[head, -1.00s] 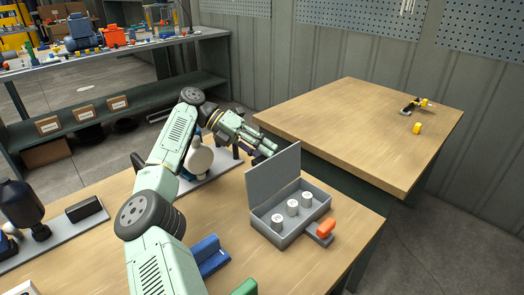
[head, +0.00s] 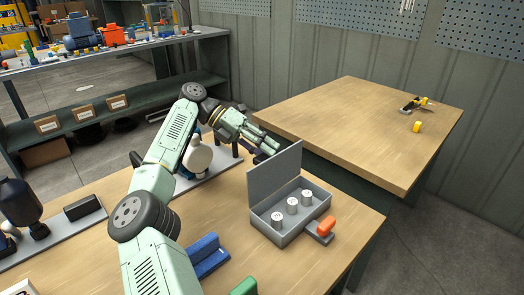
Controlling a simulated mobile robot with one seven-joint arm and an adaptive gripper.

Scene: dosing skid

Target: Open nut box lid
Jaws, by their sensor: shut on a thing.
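The grey nut box (head: 263,226) stands near the right end of the front wooden bench. Its flat grey lid (head: 274,172) stands up, tilted slightly back, so the box is open. Several white-topped cylinders (head: 292,206) show inside. An orange grip (head: 326,225) sits on a grey tab at the box's front right. My gripper (head: 268,146) is at the lid's upper back edge, fingers pointing down to the right. Its jaws are shut on the lid; the exact contact is partly hidden behind the panel.
A blue block (head: 208,257) and a green part (head: 244,287) lie left of the box. A white rounded fixture (head: 197,157) stands beside my arm on a grey plate. A second wooden table (head: 350,125) behind is mostly clear.

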